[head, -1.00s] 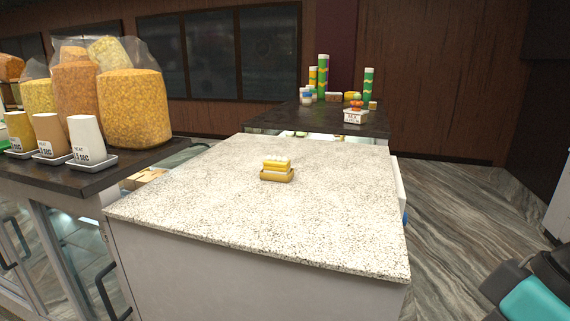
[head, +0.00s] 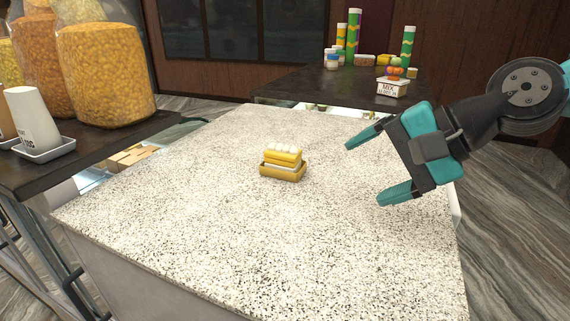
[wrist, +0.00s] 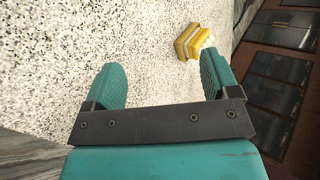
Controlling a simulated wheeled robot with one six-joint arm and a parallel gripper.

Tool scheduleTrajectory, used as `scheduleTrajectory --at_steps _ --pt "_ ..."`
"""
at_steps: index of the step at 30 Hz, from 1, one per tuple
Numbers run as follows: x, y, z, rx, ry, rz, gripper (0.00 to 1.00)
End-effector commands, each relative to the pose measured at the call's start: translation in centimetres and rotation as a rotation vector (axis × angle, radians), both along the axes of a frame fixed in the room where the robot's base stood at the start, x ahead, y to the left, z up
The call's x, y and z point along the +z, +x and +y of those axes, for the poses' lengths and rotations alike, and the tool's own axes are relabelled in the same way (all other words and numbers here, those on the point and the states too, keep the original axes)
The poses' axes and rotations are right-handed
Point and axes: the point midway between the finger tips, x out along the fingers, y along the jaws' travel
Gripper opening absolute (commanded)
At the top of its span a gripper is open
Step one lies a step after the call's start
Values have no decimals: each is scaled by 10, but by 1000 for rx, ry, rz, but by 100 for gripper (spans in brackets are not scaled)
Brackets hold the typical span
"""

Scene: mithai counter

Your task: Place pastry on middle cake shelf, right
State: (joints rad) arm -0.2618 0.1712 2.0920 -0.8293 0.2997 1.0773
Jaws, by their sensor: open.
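The pastry (head: 283,158) is a small yellow layered block with white dots on top. It sits on a yellow-brown base in the middle of the speckled counter (head: 200,240). In the wrist view the pastry (wrist: 194,41) lies beyond the fingertips, near the right finger. My gripper (head: 362,170) is open and empty, to the right of the pastry and apart from it, its fingers pointing left. It also shows open in the wrist view (wrist: 163,75). I cannot make out the middle cake shelf in any view.
A dark counter (head: 330,88) behind holds green-yellow tubes (head: 353,38), small jars and a white box (head: 392,86). The speckled counter around the pastry is clear.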

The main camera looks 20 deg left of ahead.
Motion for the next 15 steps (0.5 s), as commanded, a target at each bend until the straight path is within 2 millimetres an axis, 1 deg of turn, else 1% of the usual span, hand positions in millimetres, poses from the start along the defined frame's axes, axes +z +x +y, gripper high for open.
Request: scheduleTrajectory --at_steps 1,3,5,6,9,10,12,15 --pt "-3 26 18 -91 99 115 81" --pt "0 56 40 -212 249 298 81" --pt "2 78 56 -295 369 466 81" --pt "2 92 64 -340 441 577 81" --pt "1 118 79 -415 587 839 81" --pt "0 124 82 -428 621 909 81" --pt "-1 135 86 -452 684 1045 81" --pt "-2 144 89 -467 737 1180 81"
